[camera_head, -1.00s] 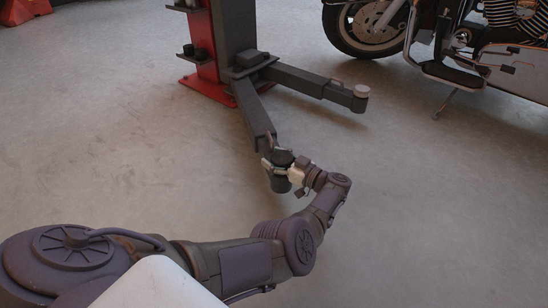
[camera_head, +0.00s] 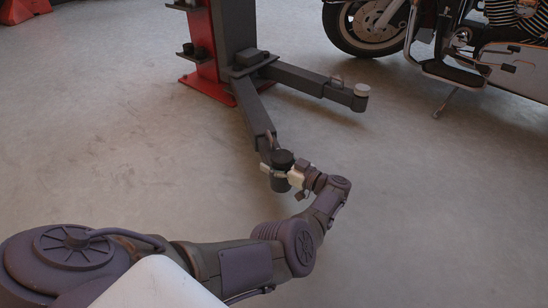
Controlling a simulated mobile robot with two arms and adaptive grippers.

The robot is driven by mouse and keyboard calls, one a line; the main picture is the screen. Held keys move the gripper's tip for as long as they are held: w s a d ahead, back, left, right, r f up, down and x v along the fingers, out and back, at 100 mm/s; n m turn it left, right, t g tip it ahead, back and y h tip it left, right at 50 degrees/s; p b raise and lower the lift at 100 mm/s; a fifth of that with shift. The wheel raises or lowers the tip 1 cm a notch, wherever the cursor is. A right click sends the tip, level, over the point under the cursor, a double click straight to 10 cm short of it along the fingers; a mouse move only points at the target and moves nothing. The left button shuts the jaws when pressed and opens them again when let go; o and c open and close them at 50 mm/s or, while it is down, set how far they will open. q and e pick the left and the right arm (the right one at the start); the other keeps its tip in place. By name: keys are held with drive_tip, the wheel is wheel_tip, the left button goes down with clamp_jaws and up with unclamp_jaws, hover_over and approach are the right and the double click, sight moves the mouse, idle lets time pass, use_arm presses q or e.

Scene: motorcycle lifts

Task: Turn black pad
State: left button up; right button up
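The black pad (camera_head: 283,157) is a short dark cylinder standing upright at the end of the near lift arm (camera_head: 254,112). My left gripper (camera_head: 276,172) is at the pad, reaching in from the right at the end of my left arm. A finger lies across the front of the cylinder below its top, and the pale gripper body is just right of it. The far finger is hidden behind the pad, so I cannot tell whether the fingers press on it. My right gripper is not in view.
The red and dark lift post (camera_head: 228,45) stands behind. A second lift arm (camera_head: 305,80) runs right to a light round pad (camera_head: 361,90). A motorcycle (camera_head: 450,45) stands at the upper right. The grey floor (camera_head: 440,210) on the right is clear.

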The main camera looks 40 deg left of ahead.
use_arm(q)
drive_tip(key=shift+w+r, duration=0.15)
drive_tip(key=shift+r, duration=0.2)
drive_tip(key=d, duration=0.7)
drive_tip(key=shift+d, duration=0.2)
drive_tip(key=shift+f, duration=0.1)
